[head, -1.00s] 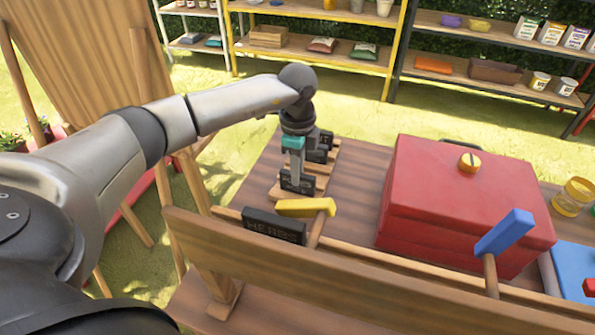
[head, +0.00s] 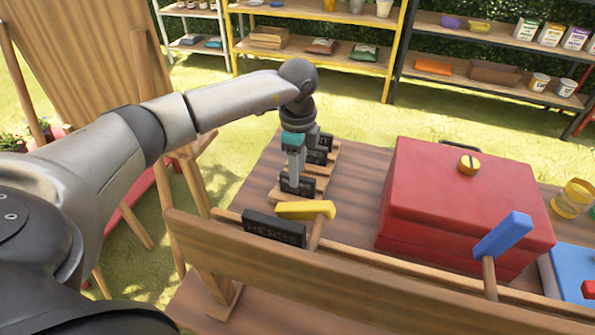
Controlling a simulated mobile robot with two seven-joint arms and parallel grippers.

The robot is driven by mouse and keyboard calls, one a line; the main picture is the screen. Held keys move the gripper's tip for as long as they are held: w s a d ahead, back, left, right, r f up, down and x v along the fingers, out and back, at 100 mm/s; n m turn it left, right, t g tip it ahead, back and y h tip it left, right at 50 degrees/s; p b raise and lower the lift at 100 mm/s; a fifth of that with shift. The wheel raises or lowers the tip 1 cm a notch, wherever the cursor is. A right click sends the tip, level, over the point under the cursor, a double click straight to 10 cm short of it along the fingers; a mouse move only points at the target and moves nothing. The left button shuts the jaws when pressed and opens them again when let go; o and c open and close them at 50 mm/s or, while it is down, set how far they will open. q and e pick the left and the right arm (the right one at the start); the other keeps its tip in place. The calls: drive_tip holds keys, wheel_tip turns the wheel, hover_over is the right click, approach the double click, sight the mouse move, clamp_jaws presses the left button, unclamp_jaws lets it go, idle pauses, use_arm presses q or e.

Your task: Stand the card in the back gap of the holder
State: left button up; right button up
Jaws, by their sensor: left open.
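The wooden holder (head: 329,174) stands near the table's far left edge. Small dark cards stand in it: one at the front (head: 297,185), one behind it (head: 317,156), and a dark piece farther back (head: 325,141) partly hidden by my wrist. My left gripper (head: 294,171) reaches down over the holder, open, with its fingers just at the front card's top edge. I cannot tell whether they touch it. My wrist hides part of the back of the holder. My right gripper is not in view.
A dark lettered sign (head: 273,228) and a yellow-headed tool (head: 306,210) are at the wooden rail (head: 380,285) in front. A large red box (head: 462,205) stands right of the holder. A blue-headed tool (head: 503,234) rises before it. Bare table lies between holder and box.

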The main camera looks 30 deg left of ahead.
use_arm(q)
wheel_tip(320, 180, up, 11)
drive_tip(key=p, duration=0.1)
drive_tip(key=shift+p, duration=0.4)
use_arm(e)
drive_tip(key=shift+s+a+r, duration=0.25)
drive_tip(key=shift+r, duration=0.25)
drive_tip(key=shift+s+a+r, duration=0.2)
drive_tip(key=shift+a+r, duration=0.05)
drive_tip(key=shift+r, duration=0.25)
